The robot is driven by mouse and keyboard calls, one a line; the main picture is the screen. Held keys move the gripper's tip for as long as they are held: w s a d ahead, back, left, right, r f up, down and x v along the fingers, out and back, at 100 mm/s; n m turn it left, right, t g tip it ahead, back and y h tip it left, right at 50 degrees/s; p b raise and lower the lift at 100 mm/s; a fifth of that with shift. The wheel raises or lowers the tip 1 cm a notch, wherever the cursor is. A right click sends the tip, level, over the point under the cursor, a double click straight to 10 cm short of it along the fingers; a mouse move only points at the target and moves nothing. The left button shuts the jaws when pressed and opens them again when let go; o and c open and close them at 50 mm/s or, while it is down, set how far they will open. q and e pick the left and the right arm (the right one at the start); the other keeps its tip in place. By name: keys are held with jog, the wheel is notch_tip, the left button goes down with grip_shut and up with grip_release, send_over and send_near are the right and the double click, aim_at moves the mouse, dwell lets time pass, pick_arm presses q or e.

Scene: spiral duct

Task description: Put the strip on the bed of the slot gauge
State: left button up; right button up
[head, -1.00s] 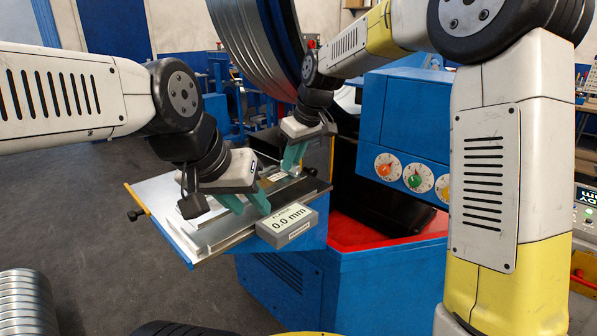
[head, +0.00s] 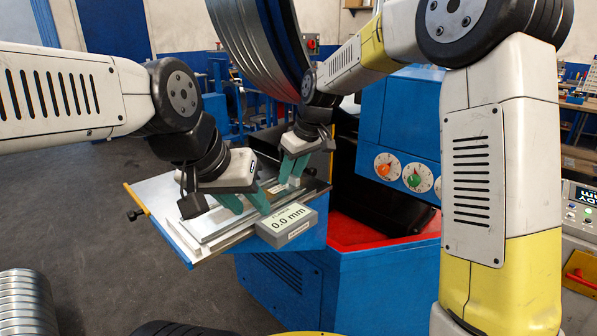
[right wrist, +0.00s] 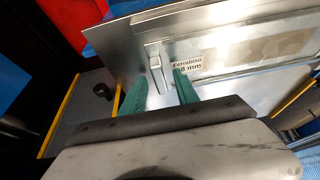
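The slot gauge has a flat metal bed (head: 160,190) with a grey readout box (head: 287,225) showing 0.0 mm at its near right corner. A thin silver strip (head: 218,222) appears to lie flat along the bed under both grippers; parts of it are hidden by them. My left gripper (head: 246,207) has its green fingers apart, low over the near part of the bed. My right gripper (head: 291,171) is over the far right part, fingers apart. In the right wrist view its fingers (right wrist: 160,90) point at the silver surface, beside a small label (right wrist: 187,65) reading "Ferrabian" and a thickness.
A blue machine with dials (head: 405,120) and a red tray (head: 375,230) stands right of the gauge. A large spiral duct (head: 265,45) rises behind. Coiled metal (head: 22,300) sits at lower left. The floor (head: 90,210) at left is clear.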

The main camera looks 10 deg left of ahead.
jog(key=v, duration=1.1)
jog(key=s+d+r+m+t, duration=0.2)
jog(key=s+d+r+m, duration=0.15)
jog(key=s+d, duration=0.7)
jog(key=s+d+f+m, duration=0.3)
jog(key=s+d, duration=0.2)
jog(key=s, duration=0.1)
jog(key=s+d+f+m+t+h, duration=0.1)
jog(key=s+d+f+m, duration=0.2)
jog(key=s+d+f, duration=0.1)
jog(key=s+d, duration=0.1)
jog(key=s, duration=0.1)
jog(key=shift+s+d+t, duration=0.2)
jog(key=shift+s+t, duration=0.1)
jog(key=shift+f, duration=0.1)
